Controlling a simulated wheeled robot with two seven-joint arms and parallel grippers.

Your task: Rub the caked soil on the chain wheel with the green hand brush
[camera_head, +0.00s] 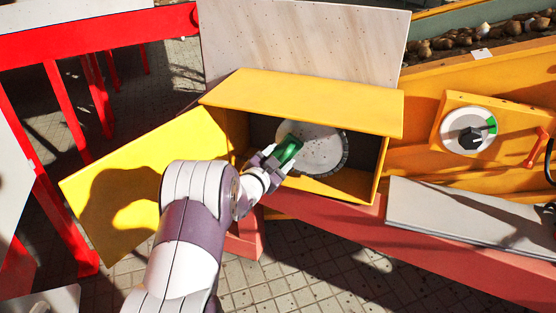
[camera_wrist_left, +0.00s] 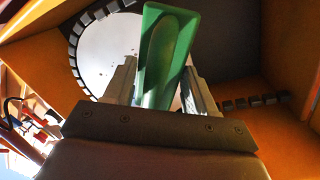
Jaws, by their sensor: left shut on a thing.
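The chain wheel (camera_head: 325,150) is a pale grey toothed disc inside the open yellow housing. Small dark specks show on its face; I cannot tell how much caked soil there is. My left gripper (camera_head: 277,163) reaches into the housing and is shut on the green hand brush (camera_head: 287,151), in front of the wheel's left part. In the left wrist view the brush (camera_wrist_left: 165,60) stands up between the fingers of the gripper (camera_wrist_left: 158,85), with the wheel (camera_wrist_left: 108,45) behind it. Whether the brush touches the wheel is hidden. My right gripper is not in view.
The yellow housing (camera_head: 310,98) has its door (camera_head: 130,190) swung open to the left. To the right are a dial (camera_head: 468,131), a red handle (camera_head: 535,148) and a grey plate (camera_head: 455,215). Potatoes (camera_head: 450,43) lie at the top right. A red frame (camera_head: 75,115) stands left.

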